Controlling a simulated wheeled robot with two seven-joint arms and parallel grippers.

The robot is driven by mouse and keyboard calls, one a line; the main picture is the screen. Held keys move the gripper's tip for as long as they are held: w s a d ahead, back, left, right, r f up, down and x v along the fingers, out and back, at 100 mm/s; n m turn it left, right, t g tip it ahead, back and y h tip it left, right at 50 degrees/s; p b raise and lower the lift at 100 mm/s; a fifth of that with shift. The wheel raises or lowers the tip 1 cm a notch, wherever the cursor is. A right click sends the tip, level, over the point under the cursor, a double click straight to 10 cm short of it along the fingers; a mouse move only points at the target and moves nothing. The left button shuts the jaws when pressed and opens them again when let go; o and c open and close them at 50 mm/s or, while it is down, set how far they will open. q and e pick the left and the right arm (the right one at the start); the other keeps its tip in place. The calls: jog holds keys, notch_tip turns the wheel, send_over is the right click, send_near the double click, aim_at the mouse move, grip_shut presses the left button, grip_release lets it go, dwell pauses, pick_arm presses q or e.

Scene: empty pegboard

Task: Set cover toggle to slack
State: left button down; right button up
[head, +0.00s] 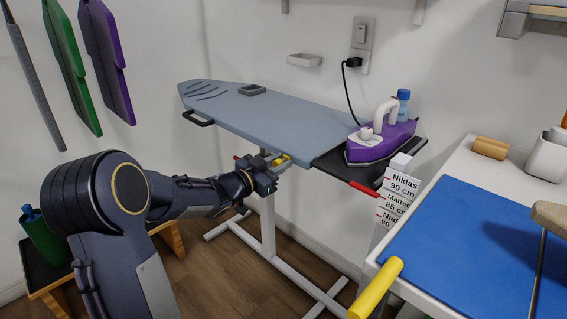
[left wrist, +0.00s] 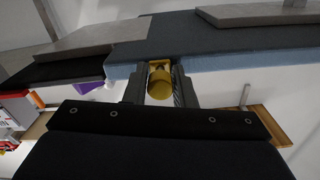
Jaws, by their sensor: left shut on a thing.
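The ironing board (head: 225,100) has a grey-blue cover and stands against the wall. A small yellow toggle (head: 284,158) sits under the board's near edge; I take it to be the cover toggle. My left gripper (head: 274,165) reaches it from the left, below the board. In the left wrist view the yellow toggle (left wrist: 160,84) lies between the two dark fingers, which are shut on it. The fingers hide its sides, and I cannot read any slack or tight mark. My right gripper is not in view.
A purple iron (head: 378,146) stands on the dark rest at the board's right end, its cord running to a wall socket. A red handle (head: 364,188) sticks out below. A table with a blue mat (head: 470,245) and a yellow bar (head: 375,288) stands at right.

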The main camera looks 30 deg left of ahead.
pick_arm(q)
jog(key=c, duration=1.3)
grip_release()
jog(key=shift+o, duration=0.2)
jog(key=p+v, duration=0.1)
jog(key=v, duration=0.7)
jog(key=shift+d, duration=0.1)
